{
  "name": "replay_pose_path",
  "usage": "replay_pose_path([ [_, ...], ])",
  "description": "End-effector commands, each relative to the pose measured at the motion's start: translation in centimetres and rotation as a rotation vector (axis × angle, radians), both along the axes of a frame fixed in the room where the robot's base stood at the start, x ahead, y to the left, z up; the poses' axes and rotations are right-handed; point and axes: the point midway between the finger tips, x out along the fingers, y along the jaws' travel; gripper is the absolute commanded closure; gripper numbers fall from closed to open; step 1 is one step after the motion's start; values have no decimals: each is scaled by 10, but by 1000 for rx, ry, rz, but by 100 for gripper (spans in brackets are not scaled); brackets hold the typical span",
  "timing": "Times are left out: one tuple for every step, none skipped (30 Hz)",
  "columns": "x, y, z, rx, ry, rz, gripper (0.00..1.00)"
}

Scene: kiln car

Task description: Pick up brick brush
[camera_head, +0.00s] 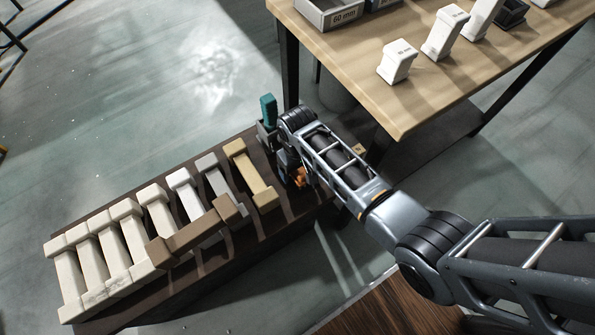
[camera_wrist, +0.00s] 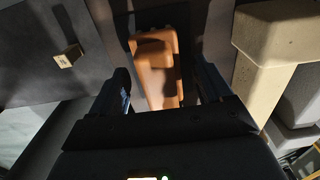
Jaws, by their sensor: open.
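An orange-brown object (camera_head: 299,176), which looks like the brick brush, lies on the dark bench beneath my gripper (camera_head: 289,167). My arm partly hides it in the head view. In the wrist view the orange-brown brush (camera_wrist: 155,72) shows between and beyond the two dark fingers of my gripper (camera_wrist: 163,82). Its near end is cut off by the gripper body. The fingers stand apart on either side of it, with a gap visible at the left. I cannot tell how far below the fingertips it lies.
A tan block (camera_head: 250,173) lies just left of my gripper, and its end shows at the right in the wrist view (camera_wrist: 272,62). Several pale blocks and a brown bar (camera_head: 190,239) lie farther left. A teal object (camera_head: 268,110) stands behind. A wooden table (camera_head: 350,62) rises at upper right.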

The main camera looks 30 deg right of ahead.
Motion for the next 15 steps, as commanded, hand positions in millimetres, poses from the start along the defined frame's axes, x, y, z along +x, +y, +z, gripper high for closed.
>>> replay_pose_path([
  [0, 0, -5, 0, 1, 0, 21],
  [0, 0, -6, 0, 1, 0, 21],
  [0, 0, -8, 0, 0, 0, 21],
  [0, 0, -8, 0, -1, -1, 21],
  [0, 0, -8, 0, -1, -1, 21],
  [0, 0, -8, 0, -1, -1, 21],
  [0, 0, -8, 0, -1, -1, 21],
  [0, 0, -8, 0, -1, -1, 21],
  [0, 0, -7, 0, -1, -1, 21],
  [0, 0, -7, 0, -1, -1, 22],
  [0, 0, -7, 0, -1, -1, 25],
  [0, 0, -7, 0, -1, -1, 29],
  [0, 0, -7, 0, -1, -1, 32],
  [0, 0, -7, 0, -1, -1, 35],
  [0, 0, -7, 0, -1, -1, 38],
])
